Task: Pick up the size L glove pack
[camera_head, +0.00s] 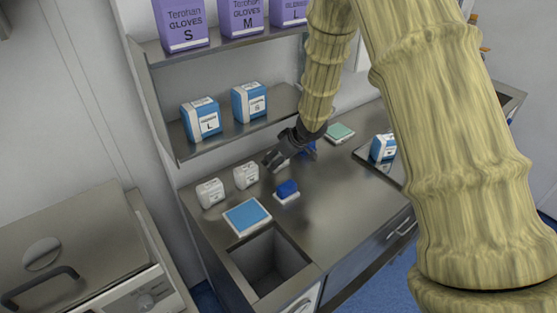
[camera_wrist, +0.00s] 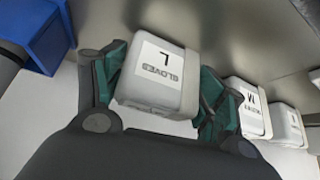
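The size L glove pack (camera_wrist: 158,78) is a small white box with "GLOVES L" on its label, upside down in the wrist view. My gripper (camera_wrist: 160,85) has one dark, green-padded finger on each side of it, very close to its sides. I cannot tell whether the fingers press on it. In the head view my gripper (camera_head: 274,160) points down at the counter, at the right end of a row of white packs, and hides most of the L pack.
The M pack (camera_wrist: 250,108) and another white pack (camera_wrist: 286,124) stand to the right. A blue object (camera_wrist: 42,32) is at left. In the head view, a blue item (camera_head: 287,188), a blue-topped tray (camera_head: 247,216) and a sink-like opening (camera_head: 268,262) lie nearer. A shelf (camera_head: 225,126) rises behind.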

